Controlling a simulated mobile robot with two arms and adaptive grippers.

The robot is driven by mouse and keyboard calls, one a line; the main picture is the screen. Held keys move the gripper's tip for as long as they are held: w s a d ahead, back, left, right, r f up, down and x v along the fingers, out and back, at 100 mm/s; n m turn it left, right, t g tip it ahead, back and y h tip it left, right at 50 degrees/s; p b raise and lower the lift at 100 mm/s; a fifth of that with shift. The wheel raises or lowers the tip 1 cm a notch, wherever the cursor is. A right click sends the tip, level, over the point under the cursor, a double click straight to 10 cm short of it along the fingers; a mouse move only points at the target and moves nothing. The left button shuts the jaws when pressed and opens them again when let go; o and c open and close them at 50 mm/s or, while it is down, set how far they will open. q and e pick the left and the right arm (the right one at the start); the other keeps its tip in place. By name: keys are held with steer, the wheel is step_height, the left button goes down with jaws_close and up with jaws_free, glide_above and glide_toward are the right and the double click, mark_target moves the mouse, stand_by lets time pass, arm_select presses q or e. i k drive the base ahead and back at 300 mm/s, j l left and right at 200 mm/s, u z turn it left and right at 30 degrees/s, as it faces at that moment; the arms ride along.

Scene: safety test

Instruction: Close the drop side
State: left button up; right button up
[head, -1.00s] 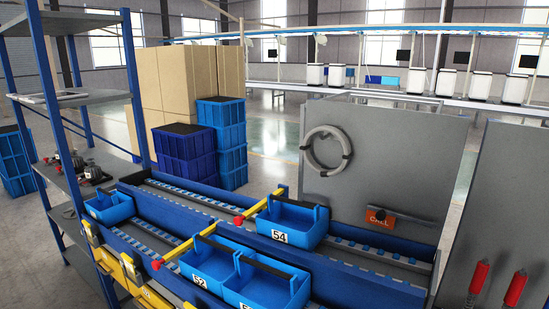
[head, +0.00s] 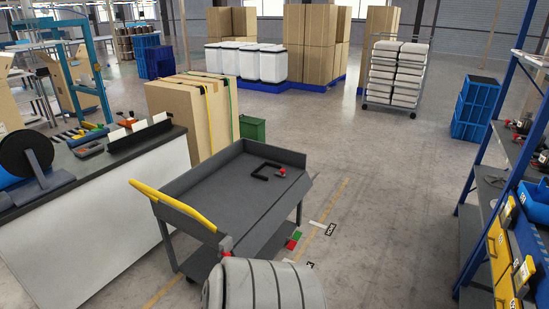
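A grey cart (head: 235,190) with a yellow push handle (head: 172,205) stands in the middle of the head view. Its left and far walls stand upright around the flat deck. The long side at the right, the drop side (head: 275,214), appears tilted outward and down from the deck edge, not upright. A black bent bar (head: 262,170) and a small red-topped part (head: 281,172) show at the deck's far end. Neither gripper is in view.
A pale ribbed object (head: 265,287) at the bottom edge overlaps the cart's near corner; I cannot tell what it is. A workbench (head: 100,150) stands left, cartons (head: 190,110) behind. Open floor (head: 390,200) lies right, before a blue rack (head: 490,160).

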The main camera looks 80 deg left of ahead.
mark_target(249, 246)
steer(key=k+j+u, duration=0.3)
steer(key=u, duration=0.15)
steer(key=k+j+u, duration=0.25)
steer(key=u, duration=0.2)
steer(key=j, duration=0.1)
